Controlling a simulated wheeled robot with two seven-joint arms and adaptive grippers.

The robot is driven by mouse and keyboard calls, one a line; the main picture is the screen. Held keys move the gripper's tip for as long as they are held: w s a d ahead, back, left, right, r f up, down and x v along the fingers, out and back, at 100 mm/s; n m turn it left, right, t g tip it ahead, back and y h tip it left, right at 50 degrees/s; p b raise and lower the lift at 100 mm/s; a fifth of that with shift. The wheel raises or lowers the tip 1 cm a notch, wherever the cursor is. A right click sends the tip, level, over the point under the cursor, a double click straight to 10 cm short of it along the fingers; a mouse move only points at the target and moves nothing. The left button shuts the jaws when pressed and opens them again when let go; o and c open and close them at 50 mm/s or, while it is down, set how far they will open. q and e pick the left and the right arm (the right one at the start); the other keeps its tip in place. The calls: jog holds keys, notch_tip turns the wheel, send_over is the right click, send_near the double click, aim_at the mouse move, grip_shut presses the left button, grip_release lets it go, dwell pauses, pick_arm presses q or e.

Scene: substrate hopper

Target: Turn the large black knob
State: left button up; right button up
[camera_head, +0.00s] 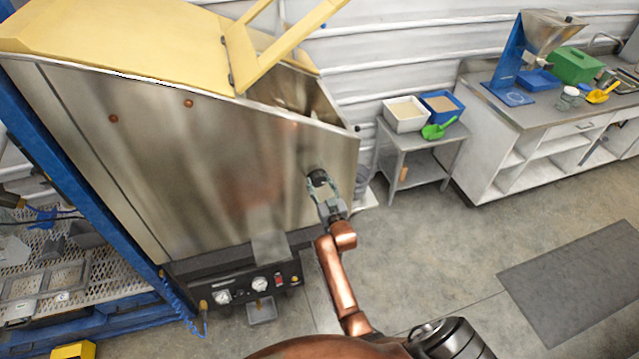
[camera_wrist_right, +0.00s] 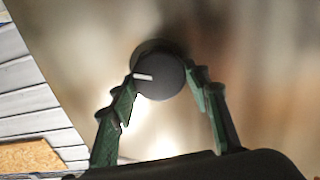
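The large black knob (camera_head: 317,177) sits on the right part of the hopper's metal front panel (camera_head: 230,160). In the right wrist view the knob (camera_wrist_right: 160,77) is round and dark, with a white pointer mark on its left side. My right gripper (camera_head: 319,188) is at the knob. In the wrist view the right gripper's green fingers (camera_wrist_right: 163,88) are spread, one on each side of the knob. The fingertips are close to its sides, and I cannot tell for sure whether they touch it. My left gripper is not in view.
Below the panel is a black control box (camera_head: 250,285) with gauges and a red switch. A small table (camera_head: 421,140) with trays and a green scoop stands to the right. A counter (camera_head: 530,112) stands further right. The floor (camera_head: 450,240) between is clear, with a dark mat (camera_head: 580,285).

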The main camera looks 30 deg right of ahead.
jog(key=o, duration=0.4)
jog(key=shift+o, duration=0.2)
jog(key=v, duration=1.2)
jog(key=shift+f, duration=0.2)
